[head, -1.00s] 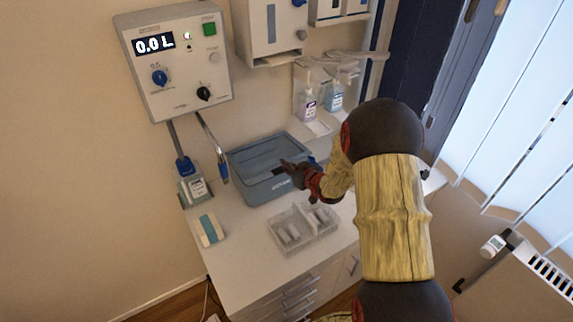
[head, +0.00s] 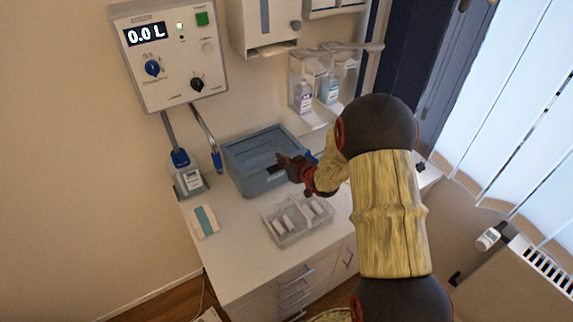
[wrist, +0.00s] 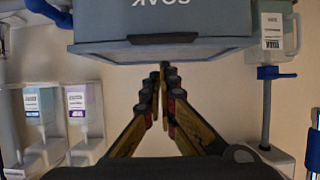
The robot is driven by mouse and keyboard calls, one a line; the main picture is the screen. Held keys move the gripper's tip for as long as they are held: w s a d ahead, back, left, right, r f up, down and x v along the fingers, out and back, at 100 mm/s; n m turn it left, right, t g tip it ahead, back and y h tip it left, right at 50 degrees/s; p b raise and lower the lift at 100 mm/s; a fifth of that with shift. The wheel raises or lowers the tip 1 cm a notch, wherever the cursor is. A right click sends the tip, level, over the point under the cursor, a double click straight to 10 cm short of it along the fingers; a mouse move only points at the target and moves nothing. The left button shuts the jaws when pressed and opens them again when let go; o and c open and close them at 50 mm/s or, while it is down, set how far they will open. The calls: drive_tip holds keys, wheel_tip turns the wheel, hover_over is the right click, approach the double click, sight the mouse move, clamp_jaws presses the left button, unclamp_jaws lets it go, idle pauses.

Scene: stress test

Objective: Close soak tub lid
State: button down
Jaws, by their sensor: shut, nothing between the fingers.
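The blue-grey soak tub (head: 262,182) stands on the white counter below the control panel. Its lid (head: 258,147) appears to lie down flat across the top, though I cannot tell whether it is fully seated. In the wrist view the tub's labelled front (wrist: 110,22) fills the top, with a dark handle tab (wrist: 178,39) at the lid's edge. My gripper (head: 283,162) is shut and empty at the tub's front right edge. In the wrist view the shut fingertips (wrist: 163,72) are just by the lid's edge; contact cannot be told.
A clear divided tray (head: 297,222) with white items sits in front of the tub. A jug (head: 188,180) and a blue-white packet (head: 205,221) are at the left. Dispenser bottles (head: 304,97) hang behind at the right. The control panel (head: 168,55) reads 0.0 L.

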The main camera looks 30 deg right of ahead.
drive_tip(key=v, duration=1)
drive_tip(key=shift+s+f, duration=0.3)
drive_tip(key=shift+f, duration=0.05)
drive_tip(key=shift+d, duration=0.1)
drive_tip(key=s+d+f+g+h, duration=0.1)
drive_tip(key=s+d+f+g, duration=0.25)
drive_tip(key=f, duration=0.25)
drive_tip(key=s+m+g+h+b, duration=0.1)
drive_tip(key=s+m+g+h, duration=0.3)
drive_tip(key=s, duration=0.8)
drive_tip(key=s+a+r+n+y+b, duration=0.1)
drive_tip(key=s+a+r+b, duration=0.2)
drive_tip(key=a, duration=0.4)
drive_tip(key=s+a+r+n+y+b, duration=0.1)
drive_tip(key=s+a+r+y+b, duration=0.1)
drive_tip(key=s+a+r, duration=0.3)
drive_tip(key=s+a+r+n+y+b, duration=0.1)
drive_tip(key=s+a+r+b, duration=0.3)
drive_tip(key=a+r, duration=0.3)
drive_tip(key=s+a, duration=0.1)
drive_tip(key=a, duration=0.2)
drive_tip(key=shift+a+r+n+y, duration=0.2)
drive_tip(key=shift+r+n+y, duration=0.05)
drive_tip(key=shift+n+y, duration=0.05)
